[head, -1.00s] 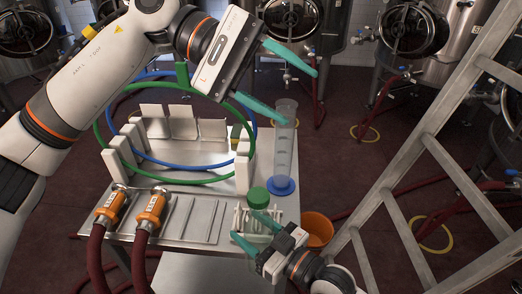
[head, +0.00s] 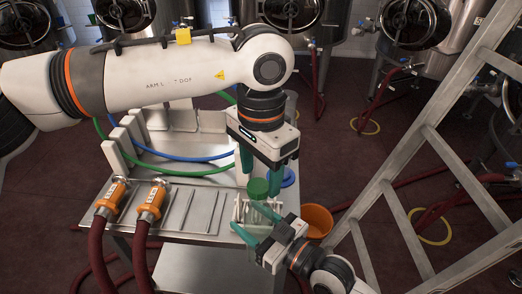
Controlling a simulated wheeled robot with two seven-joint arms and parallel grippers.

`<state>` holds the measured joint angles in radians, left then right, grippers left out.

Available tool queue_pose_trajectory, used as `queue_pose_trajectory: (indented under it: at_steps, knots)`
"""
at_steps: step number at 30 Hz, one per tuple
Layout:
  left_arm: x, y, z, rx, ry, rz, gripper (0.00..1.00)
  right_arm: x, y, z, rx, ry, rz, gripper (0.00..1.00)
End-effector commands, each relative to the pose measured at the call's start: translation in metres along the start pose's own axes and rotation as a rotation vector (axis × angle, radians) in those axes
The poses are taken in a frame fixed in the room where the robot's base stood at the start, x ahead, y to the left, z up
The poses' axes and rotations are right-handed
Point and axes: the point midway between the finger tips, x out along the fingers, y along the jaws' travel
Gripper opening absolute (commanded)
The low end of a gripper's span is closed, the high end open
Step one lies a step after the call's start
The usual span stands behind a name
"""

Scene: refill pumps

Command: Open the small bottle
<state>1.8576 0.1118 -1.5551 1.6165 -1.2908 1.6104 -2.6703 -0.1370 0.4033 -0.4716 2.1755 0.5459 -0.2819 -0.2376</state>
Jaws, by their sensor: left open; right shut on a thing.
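The small bottle (head: 257,214) has a wide green cap (head: 258,187) and stands upright at the right front of the metal cart, by a pale rack (head: 240,208). My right gripper (head: 249,219) is shut on the bottle's body from the front, below the cap. My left gripper (head: 261,172) points down just above the cap. Its teal fingers are open, one to each side of the cap. I cannot tell whether they touch it. The bottle's body is partly hidden by the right fingers and the rack.
A clear cylinder on a blue base (head: 289,177) stands close behind my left gripper, mostly hidden. Two orange-collared hoses (head: 151,201) lie on the cart's left. An orange bucket (head: 316,220) is beside the cart. A metal ladder (head: 420,180) stands at right.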

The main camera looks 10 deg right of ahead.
Motion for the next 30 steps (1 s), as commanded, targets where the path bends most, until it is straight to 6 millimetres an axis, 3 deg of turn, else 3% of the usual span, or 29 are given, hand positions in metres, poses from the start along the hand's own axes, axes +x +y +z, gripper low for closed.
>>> queue_pose_trajectory:
  at_steps: [6, 15, 24, 30]
  knots:
    - [0.02, 0.0, 0.0, -0.002, -0.001, -0.002, 0.56, 0.0, 0.0, 0.001, 0.0, -0.003, 0.0, 0.0]
    - [0.022, 0.0, 0.0, -0.002, -0.002, -0.002, 0.56, 0.0, 0.0, 0.001, 0.0, -0.003, 0.0, 0.0]
    - [0.022, -0.001, 0.0, 0.0, -0.001, -0.004, 0.09, 0.0, 0.0, 0.001, 0.0, -0.002, 0.0, 0.0]
    - [0.022, -0.003, 0.0, -0.023, -0.001, -0.007, 0.07, 0.0, 0.0, 0.001, 0.0, -0.001, 0.0, 0.0]
